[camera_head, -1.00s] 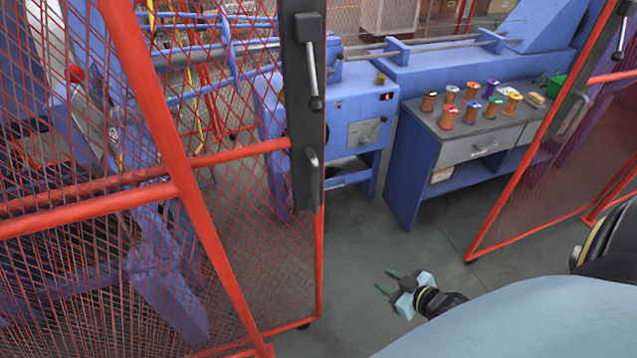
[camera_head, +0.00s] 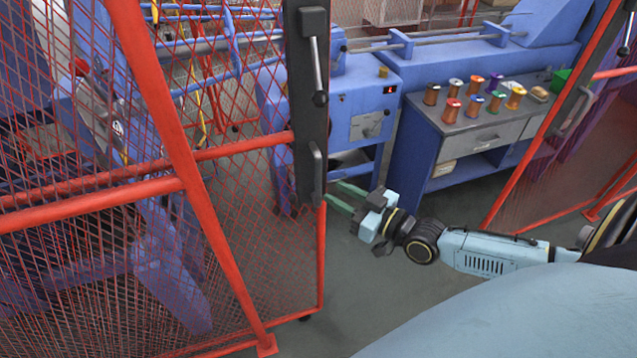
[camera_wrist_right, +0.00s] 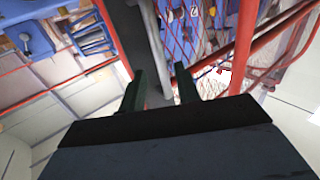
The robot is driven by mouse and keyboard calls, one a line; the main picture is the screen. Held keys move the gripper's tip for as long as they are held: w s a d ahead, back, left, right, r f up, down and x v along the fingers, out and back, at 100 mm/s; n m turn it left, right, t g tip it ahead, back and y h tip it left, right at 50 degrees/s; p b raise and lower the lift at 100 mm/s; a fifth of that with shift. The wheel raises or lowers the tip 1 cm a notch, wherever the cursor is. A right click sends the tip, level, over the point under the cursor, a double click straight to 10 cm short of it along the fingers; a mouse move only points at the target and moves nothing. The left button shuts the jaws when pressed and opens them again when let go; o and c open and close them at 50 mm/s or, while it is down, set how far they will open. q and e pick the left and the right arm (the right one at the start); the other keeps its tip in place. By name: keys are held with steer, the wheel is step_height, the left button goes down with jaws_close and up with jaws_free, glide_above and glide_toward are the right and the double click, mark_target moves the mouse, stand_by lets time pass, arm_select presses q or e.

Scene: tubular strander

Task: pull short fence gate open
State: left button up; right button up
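The red-framed mesh gate (camera_head: 322,262) stands at the left in the head view. Its upright edge carries a dark grey plate (camera_head: 306,110) with a lever above and a grey pull handle (camera_head: 317,174) below. My right gripper (camera_head: 332,191) is open at the height of the pull handle, with its green fingertips close to the handle's right side. In the right wrist view, the fingers (camera_wrist_right: 160,80) are apart, with a grey upright bar, apparently the handle, between or just beyond them. I cannot tell whether they touch it. My left gripper is not in view.
A second red mesh panel (camera_head: 545,190) with a dark handle plate stands at the right, with a gap between the two. Beyond are a blue machine (camera_head: 350,100) and a blue-grey cabinet (camera_head: 470,140) with several coloured spools on top. The grey floor in the gap is clear.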

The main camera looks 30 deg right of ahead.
mark_target(321, 185)
steer(key=shift+x, duration=3.15)
steer(key=shift+c, duration=0.2)
jaws_close()
